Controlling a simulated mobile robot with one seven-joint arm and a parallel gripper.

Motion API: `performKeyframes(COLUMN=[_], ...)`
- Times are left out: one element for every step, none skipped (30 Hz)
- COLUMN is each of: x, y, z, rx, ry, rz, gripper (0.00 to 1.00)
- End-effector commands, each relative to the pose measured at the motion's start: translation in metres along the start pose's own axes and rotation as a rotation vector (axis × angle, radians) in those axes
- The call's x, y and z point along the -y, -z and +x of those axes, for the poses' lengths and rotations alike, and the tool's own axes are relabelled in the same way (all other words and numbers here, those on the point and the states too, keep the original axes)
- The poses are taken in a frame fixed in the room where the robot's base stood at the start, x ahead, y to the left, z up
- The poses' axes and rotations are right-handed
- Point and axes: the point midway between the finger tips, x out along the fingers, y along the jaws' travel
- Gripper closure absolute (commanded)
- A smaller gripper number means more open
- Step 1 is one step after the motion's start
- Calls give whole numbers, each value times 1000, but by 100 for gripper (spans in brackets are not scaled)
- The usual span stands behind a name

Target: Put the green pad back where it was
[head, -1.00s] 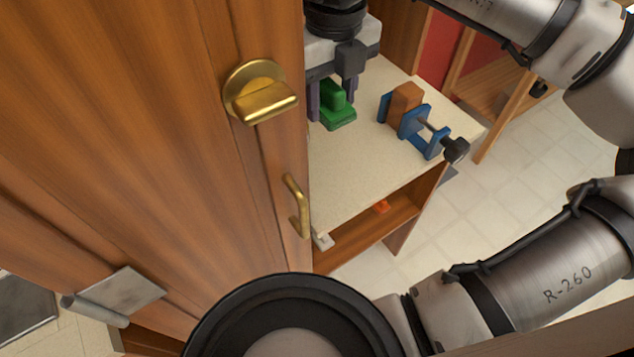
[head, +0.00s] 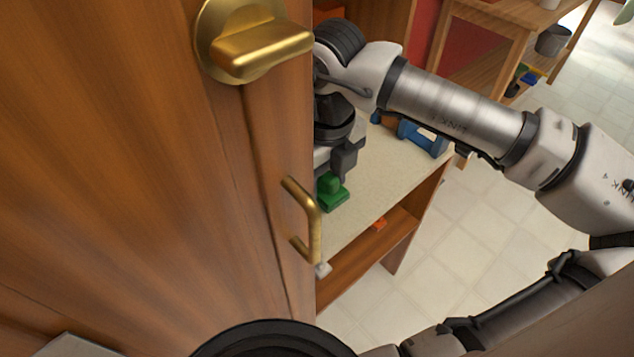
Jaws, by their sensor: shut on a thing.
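The green pad (head: 333,197), a stepped green block, is at the left of the cream bench top, partly hidden by the wooden door's edge. My gripper (head: 330,176) points down over it and is shut on it. The door and the wrist hide most of the fingers. I cannot tell whether the pad touches the bench top.
A wooden door (head: 140,160) with a brass knob (head: 255,45) and handle (head: 303,220) fills the left. A blue clamp (head: 425,138) stands farther back on the cream bench top (head: 385,180), partly behind my arm.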

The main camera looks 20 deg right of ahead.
Motion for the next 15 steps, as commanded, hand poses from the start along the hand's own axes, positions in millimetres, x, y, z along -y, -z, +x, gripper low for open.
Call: performKeyframes(x=[0,1,0,0,0,0,0,0,0,0,0,1,1,0,0], y=[2,2,2,2,2,2,2,2,2,2,2,2,2,2,2], z=[6,6,5,4,4,4,4,4,5,6,7,8,9,7,7], rx=[0,0,0,0,0,0,0,0,0,0,0,0,0,0,0], ry=[0,0,1,1,1,1,1,1,1,1,1,1,1,1,1], rz=[2,1,1,1,1,1,1,1,1,1,1,1,1,1,1], gripper=[73,73,73,73,73,73,73,73,73,73,73,73,73,51,46])
